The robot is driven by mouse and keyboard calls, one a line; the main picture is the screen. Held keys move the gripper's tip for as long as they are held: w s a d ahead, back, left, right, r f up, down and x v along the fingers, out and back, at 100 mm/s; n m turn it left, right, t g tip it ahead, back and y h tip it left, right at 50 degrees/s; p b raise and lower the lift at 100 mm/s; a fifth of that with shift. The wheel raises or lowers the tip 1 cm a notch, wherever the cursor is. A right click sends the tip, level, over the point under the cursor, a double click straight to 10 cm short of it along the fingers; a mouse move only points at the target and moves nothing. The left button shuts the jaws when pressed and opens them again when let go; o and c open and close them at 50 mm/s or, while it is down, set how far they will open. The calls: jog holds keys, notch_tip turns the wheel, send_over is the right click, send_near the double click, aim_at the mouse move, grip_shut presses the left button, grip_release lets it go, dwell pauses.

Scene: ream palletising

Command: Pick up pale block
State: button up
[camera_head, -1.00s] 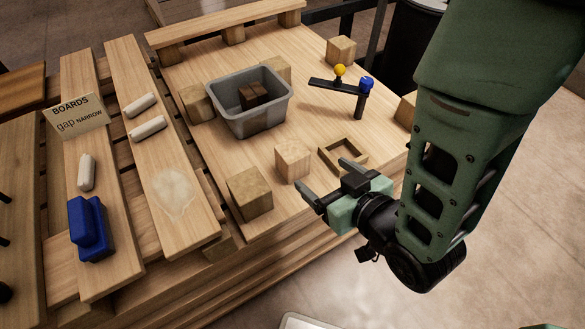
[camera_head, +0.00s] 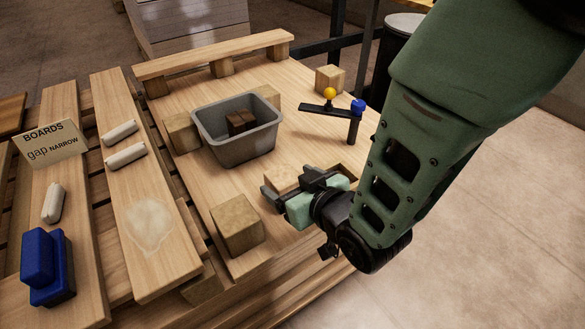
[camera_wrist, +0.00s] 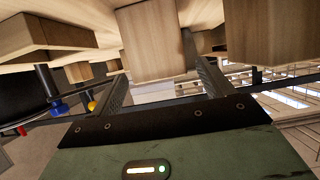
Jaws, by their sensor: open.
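The pale block (camera_head: 283,178) is a light wooden cube on the pallet deck, mostly hidden behind my gripper (camera_head: 286,187) in the head view. In the wrist view, where the scene appears upside down, the pale block (camera_wrist: 150,45) hangs large at top centre. My gripper (camera_wrist: 162,72) is open there, with one finger toward each side of the block. I cannot tell whether either finger touches it.
A browner cube (camera_head: 238,224) stands to the left and nearer the deck edge. A grey bin (camera_head: 243,147) with dark brown pieces inside is behind. A low wooden frame (camera_head: 347,172) lies partly behind my gripper.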

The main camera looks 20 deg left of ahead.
jog(key=x, duration=0.3)
jog(key=shift+a+f, duration=0.1)
jog(key=shift+f, duration=0.05)
jog(key=shift+c, duration=0.3)
jog(key=c, duration=1.1)
